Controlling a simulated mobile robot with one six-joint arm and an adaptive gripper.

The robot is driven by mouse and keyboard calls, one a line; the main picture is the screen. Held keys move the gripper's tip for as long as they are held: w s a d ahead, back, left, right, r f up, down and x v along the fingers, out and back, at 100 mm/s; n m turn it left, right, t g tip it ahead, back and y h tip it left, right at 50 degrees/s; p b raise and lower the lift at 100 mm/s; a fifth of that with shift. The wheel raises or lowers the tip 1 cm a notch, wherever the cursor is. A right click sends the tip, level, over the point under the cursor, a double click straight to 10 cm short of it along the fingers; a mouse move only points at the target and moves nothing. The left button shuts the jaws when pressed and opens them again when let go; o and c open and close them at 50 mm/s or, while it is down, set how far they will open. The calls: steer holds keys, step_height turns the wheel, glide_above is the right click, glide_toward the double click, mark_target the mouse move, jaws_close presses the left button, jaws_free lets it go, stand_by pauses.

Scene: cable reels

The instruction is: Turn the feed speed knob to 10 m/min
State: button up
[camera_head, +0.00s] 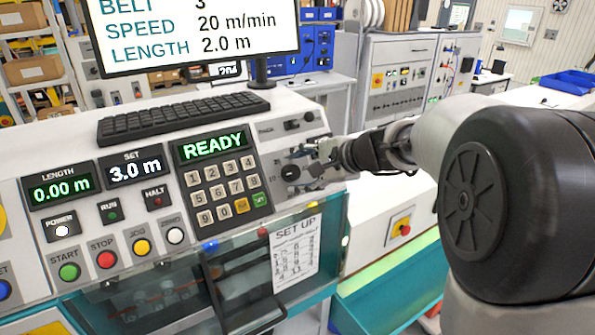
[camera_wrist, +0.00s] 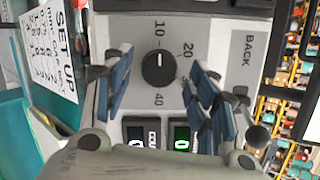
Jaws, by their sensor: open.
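The feed speed knob (camera_wrist: 158,67) is a round black dial on a grey plate (camera_wrist: 140,35), with labels 10, 20 and 40 readable around it. A pale mark on the knob points up in the wrist view, toward the 10 label. The 30 label is mostly hidden by a finger. My gripper (camera_wrist: 163,85) is open, its blue-padded fingers left and right of the knob with gaps on both sides. In the head view my gripper (camera_head: 318,162) is at the panel's right end, close to the knob (camera_head: 290,172). I cannot tell how deep the fingertips reach.
The monitor (camera_head: 200,30) reads SPEED 20 m/min and LENGTH 2.0 m. Left of the knob are a keypad (camera_head: 224,189) and a READY display (camera_head: 212,146). A ball-ended lever (camera_wrist: 258,137) stands beside the right finger in the wrist view. A keyboard (camera_head: 180,117) lies above the panel.

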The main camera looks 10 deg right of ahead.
steer(key=v, duration=1.1)
steer(key=s+a+f+n+g+h+b, duration=0.15)
steer(key=s+a+f+n+b, duration=0.3)
steer(key=s, duration=0.45)
steer(key=s+a+f+n+g+h+b, duration=0.1)
steer(key=s+a+f+n+g, duration=0.3)
steer(key=s+f, duration=0.4)
steer(key=s+d+f+n+h+b, duration=0.2)
steer(key=s+f+n+h, duration=0.2)
steer(key=s+f+n, duration=0.3)
steer(key=s, duration=0.4)
steer(key=shift+s+f+t, duration=0.2)
steer(key=shift+s+t, duration=0.1)
steer(key=shift+t, duration=0.05)
